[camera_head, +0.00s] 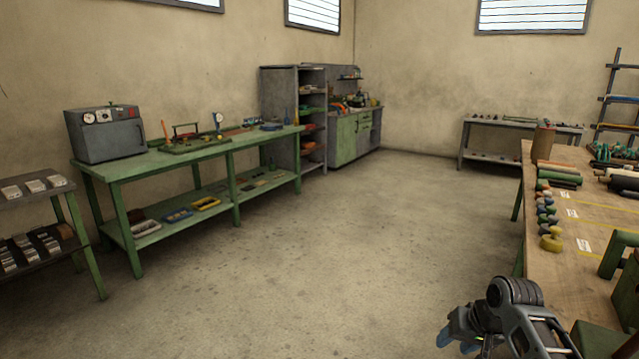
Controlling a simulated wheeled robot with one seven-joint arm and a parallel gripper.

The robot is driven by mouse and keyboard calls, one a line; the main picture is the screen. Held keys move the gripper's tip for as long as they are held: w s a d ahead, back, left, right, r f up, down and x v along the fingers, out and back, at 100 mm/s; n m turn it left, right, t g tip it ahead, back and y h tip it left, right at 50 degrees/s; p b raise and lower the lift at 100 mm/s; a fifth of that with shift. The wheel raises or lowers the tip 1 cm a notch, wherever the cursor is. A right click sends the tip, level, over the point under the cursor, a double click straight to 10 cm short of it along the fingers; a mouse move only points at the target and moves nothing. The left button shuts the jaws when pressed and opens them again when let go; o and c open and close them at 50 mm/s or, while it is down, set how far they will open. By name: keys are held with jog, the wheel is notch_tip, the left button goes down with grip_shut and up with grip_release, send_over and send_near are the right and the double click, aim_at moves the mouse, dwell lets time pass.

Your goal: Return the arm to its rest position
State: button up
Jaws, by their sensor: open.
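My arm shows at the bottom right, folded low beside the wooden workbench (590,210). My gripper (457,342) is at the arm's left end, with bluish fingertips over the bare floor. It is open, and I see nothing between its fingers. The lower part of my arm is cut off by the bottom edge of the view.
The workbench on the right bears dark rolls (559,177), several small round pieces and a green frame (620,255). A green table (160,168) stands along the left wall, with a dark shelf (40,190) left of it. The middle floor (330,250) is clear.

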jog(key=s+a+f+t, duration=0.3)
jog(key=s+a+f, duration=0.65)
jog(key=s, duration=0.25)
jog(key=s+a+t, duration=0.2)
jog(key=s+a, duration=0.2)
jog(key=s, duration=1.1)
jog(key=s+d+r+t+h, duration=0.1)
jog(key=s+r+t, duration=0.1)
jog(key=s+r, duration=0.5)
jog(key=s+d+r+t+h, duration=0.1)
jog(key=s+d+r, duration=0.15)
jog(key=s, duration=0.75)
jog(key=s+d+r+n+t, duration=0.1)
jog(key=s+r, duration=0.3)
jog(key=r, duration=0.3)
jog(key=s+r+n+t, duration=0.1)
jog(key=s+r, duration=0.4)
jog(key=r, duration=0.3)
jog(key=shift+s+d+n, duration=0.15)
jog(key=shift+d+n, duration=0.15)
jog(key=shift+d, duration=0.1)
